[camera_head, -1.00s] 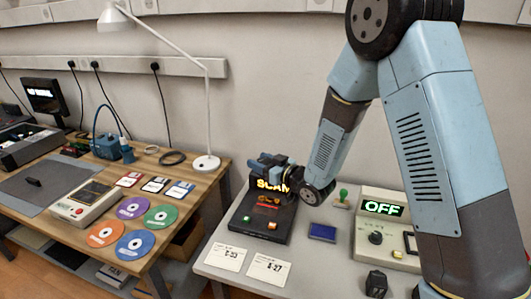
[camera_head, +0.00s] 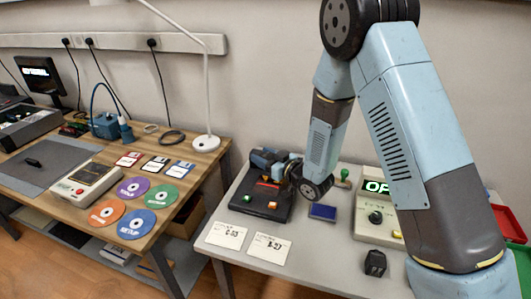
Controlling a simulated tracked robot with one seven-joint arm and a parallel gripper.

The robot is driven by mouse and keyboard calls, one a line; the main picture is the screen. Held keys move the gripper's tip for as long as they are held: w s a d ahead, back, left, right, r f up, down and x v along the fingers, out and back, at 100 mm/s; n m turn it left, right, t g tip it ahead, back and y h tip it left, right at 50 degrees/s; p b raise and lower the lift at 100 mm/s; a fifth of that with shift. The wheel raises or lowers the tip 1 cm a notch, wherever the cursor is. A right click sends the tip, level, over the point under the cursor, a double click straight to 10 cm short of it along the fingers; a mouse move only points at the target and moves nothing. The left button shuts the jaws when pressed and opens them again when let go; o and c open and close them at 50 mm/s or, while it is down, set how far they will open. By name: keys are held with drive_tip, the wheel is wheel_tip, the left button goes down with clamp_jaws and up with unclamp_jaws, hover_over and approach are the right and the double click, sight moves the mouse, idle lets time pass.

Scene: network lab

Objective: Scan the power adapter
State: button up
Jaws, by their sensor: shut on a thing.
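A small black block that looks like a power adapter (camera_head: 375,263) sits at the front of the grey table, apart from my gripper. A black scanner unit (camera_head: 262,213), with a small green block and an orange-red block on its flat part, stands at the table's left. My gripper (camera_head: 268,172) is at the back of this unit, in front of its upright display. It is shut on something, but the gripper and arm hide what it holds. Most of the display is hidden, and only a red strip (camera_head: 267,183) shows.
A blue pad (camera_head: 322,211) and a green-handled stamp (camera_head: 343,178) lie right of the scanner. Two label cards (camera_head: 268,248) lie in front. A beige box (camera_head: 376,208) with a lit display stands behind my arm. Red and green trays (camera_head: 508,224) are at the right.

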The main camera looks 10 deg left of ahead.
drive_tip(key=shift+r, duration=0.1)
idle(0.3)
drive_tip(key=shift+r, duration=2.9)
